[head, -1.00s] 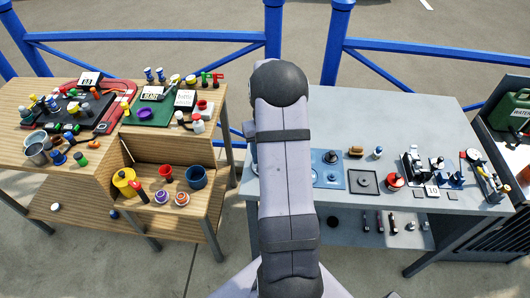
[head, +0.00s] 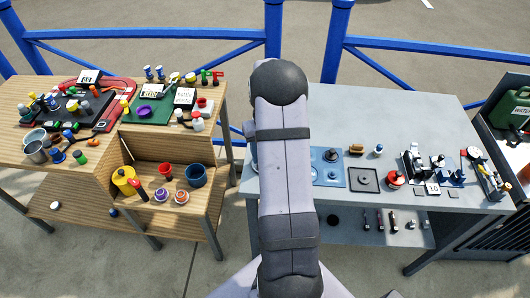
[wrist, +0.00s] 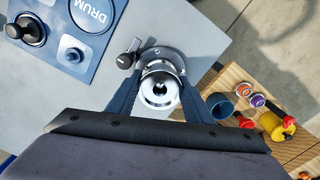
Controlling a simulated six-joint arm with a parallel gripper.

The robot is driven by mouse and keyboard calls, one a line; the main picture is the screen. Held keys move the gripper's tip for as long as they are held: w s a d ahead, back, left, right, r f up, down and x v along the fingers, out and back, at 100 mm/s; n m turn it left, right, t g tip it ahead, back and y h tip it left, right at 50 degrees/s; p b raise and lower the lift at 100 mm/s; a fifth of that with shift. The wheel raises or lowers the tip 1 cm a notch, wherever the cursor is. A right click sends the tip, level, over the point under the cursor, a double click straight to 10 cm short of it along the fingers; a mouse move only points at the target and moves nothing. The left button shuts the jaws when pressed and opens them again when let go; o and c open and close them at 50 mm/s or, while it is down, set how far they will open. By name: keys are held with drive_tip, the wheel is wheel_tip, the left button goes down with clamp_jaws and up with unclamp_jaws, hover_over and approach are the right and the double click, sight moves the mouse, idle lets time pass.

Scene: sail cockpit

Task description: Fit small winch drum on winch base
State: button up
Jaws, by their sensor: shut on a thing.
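A shiny silver winch drum (wrist: 159,92) is between the fingers of my gripper (wrist: 160,100) in the wrist view. My gripper is shut on it, and its round top with a dark centre hole faces the camera. Beyond the drum a grey round winch base (wrist: 172,56) shows partly at the edge of the grey table, with a small black-ended piece (wrist: 126,60) at its left. The drum covers much of the base, and I cannot tell whether they touch. In the head view my arm hides my gripper and the drum.
A blue board (head: 328,180) marked DRUM lies on the grey table (head: 400,115); its DRUM circle (wrist: 91,14) looks empty. A dark square tray (head: 364,180) and a red-based item (head: 394,179) stand to its right. A wooden bench (head: 50,95) with many small parts stands left, across a gap.

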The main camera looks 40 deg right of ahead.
drive_tip(key=shift+f, duration=0.4)
drive_tip(key=o, duration=1.7)
drive_tip(key=shift+r, duration=0.15)
drive_tip(key=shift+r+p, duration=3.15)
drive_tip(key=shift+r, duration=0.95)
